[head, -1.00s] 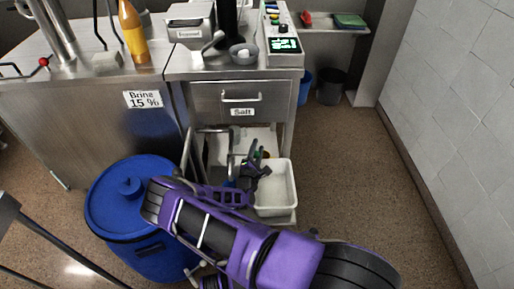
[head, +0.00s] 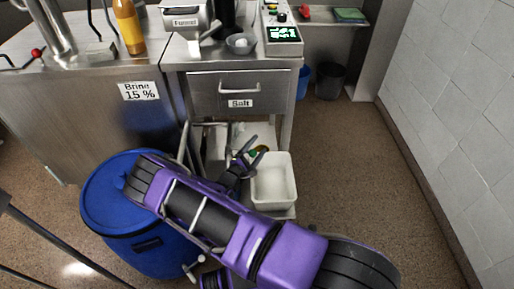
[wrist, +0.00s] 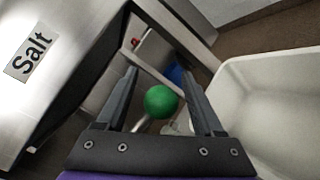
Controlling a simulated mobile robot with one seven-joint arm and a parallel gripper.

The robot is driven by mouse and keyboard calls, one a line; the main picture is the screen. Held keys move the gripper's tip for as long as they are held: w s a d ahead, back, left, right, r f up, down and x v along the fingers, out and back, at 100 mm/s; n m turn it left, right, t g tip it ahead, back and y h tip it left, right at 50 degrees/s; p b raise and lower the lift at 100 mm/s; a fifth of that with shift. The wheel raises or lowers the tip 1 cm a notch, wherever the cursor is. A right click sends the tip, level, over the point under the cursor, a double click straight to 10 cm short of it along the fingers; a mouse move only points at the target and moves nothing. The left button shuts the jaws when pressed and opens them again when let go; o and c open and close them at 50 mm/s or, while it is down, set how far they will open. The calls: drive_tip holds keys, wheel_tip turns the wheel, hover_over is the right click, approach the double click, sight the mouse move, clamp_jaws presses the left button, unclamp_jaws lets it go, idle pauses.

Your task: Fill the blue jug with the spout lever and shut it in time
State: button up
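My gripper (wrist: 160,76) is open, its two dark fingers spread wide. In the wrist view a green ball-shaped knob (wrist: 160,101) shows between the fingers, with a pale metal rod running down from it. I cannot tell whether this is the spout lever. In the head view my gripper (head: 258,147) is low in front of the cabinet, under the Salt drawer and left of the white bin. A small blue patch (wrist: 175,75) shows behind the fingers; I cannot tell whether it is the blue jug. No jug or spout shows clearly.
A white bin (head: 290,180) stands right of my gripper. The Salt drawer (head: 238,90) is above it. A blue lidded drum (head: 100,205) stands at the left, partly behind my arm. The floor (head: 345,160) at the right is clear.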

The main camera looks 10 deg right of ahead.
drive_tip(key=p+v, duration=0.1)
drive_tip(key=v, duration=1.6)
drive_tip(key=shift+s, duration=0.2)
drive_tip(key=shift+a, duration=0.15)
